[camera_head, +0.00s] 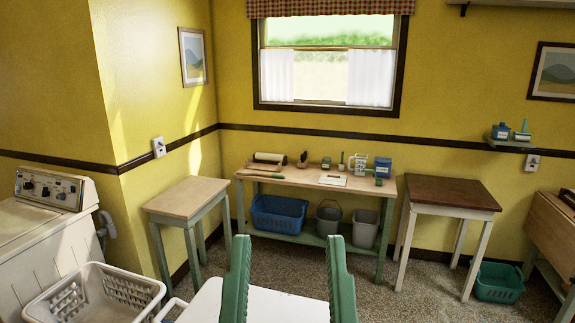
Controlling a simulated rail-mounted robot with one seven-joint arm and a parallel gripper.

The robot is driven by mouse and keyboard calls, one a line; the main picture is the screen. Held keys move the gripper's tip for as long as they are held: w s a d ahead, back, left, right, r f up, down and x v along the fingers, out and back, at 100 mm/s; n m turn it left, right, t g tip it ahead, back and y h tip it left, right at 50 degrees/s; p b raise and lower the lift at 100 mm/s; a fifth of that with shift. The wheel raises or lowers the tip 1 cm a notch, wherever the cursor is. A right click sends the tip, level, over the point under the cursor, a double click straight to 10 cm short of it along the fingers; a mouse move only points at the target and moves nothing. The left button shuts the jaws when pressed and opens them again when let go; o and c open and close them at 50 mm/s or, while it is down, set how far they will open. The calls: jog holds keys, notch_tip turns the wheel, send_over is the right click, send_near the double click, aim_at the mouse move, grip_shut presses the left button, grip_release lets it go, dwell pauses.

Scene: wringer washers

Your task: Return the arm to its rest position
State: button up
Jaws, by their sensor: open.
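My gripper (289,262) stands at the bottom centre of the head view. Its two long green ridged fingers point away from the camera, set wide apart, with nothing held between them. The rest of my arm is below the picture edge and hidden. A white surface (274,308) lies beneath and behind the fingers. The gripper shows in front of the long workbench (308,180) and appears clear of it.
A small side table (188,195) and a white laundry basket (105,290) are at left, beside a white washer (40,240). A brown-topped table (452,195) stands right, with a green bin (498,284) on the floor. Bare floor (410,290) shows right of the fingers.

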notch_tip(320, 180, up, 19)
jog(key=p, duration=1.4)
jog(key=shift+a+p, duration=0.15)
jog(key=shift+p, duration=0.2)
jog(key=shift+f, duration=0.1)
